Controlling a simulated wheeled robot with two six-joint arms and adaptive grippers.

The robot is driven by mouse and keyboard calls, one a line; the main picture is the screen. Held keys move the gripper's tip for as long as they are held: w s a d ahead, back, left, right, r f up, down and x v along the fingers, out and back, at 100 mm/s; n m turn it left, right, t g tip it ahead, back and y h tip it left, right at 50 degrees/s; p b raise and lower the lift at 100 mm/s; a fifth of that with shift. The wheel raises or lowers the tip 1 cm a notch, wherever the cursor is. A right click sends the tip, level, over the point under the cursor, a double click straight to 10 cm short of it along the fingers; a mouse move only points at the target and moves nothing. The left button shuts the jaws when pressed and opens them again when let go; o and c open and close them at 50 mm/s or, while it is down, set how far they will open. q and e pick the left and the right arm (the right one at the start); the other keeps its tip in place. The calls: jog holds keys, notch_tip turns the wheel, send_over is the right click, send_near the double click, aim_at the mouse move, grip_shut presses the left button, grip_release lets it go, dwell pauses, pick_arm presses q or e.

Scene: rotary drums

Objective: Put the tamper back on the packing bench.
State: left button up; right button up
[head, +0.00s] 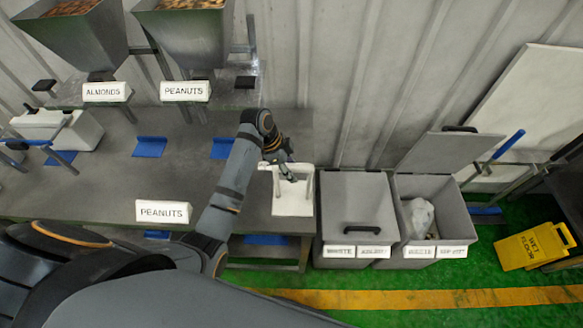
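A grey bench (100,182) runs along the wall at the left. My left gripper (290,177) is over the bench's right end, pointing down at a white block-like object (292,203) with upright grey bars. The gripper overlaps the object's top in the picture. I cannot tell whether it touches it, or whether its fingers are open or shut. I cannot pick out the tamper for certain; something small at the fingertips is too small to make out. My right gripper is not in view.
Hoppers labelled almonds (73,40) and peanuts (184,35) stand behind. A peanuts sign (163,212) and blue mats (150,146) lie on the bench. Right of it are a closed bin (357,205), an open-lidded bin (415,187) and a yellow wet-floor sign (534,247).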

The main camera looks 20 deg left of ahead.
pick_arm(q)
jog(key=shift+w, duration=0.3)
jog(key=b+v, duration=0.3)
jog(key=v, duration=0.3)
jog(key=shift+a+r, duration=0.25)
jog(key=shift+a, duration=0.1)
jog(key=p+v, duration=0.2)
jog(key=v, duration=0.2)
jog(key=shift+d+r, duration=0.15)
jog(key=shift+r, duration=0.05)
jog(key=shift+a+r+p, duration=0.2)
jog(key=shift+r+p, duration=0.25)
jog(key=shift+p, duration=0.1)
jog(key=shift+s, duration=0.3)
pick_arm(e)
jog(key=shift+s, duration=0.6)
pick_arm(q)
jog(key=shift+w, duration=0.1)
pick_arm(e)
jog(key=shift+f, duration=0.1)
pick_arm(q)
jog(key=shift+f, duration=0.1)
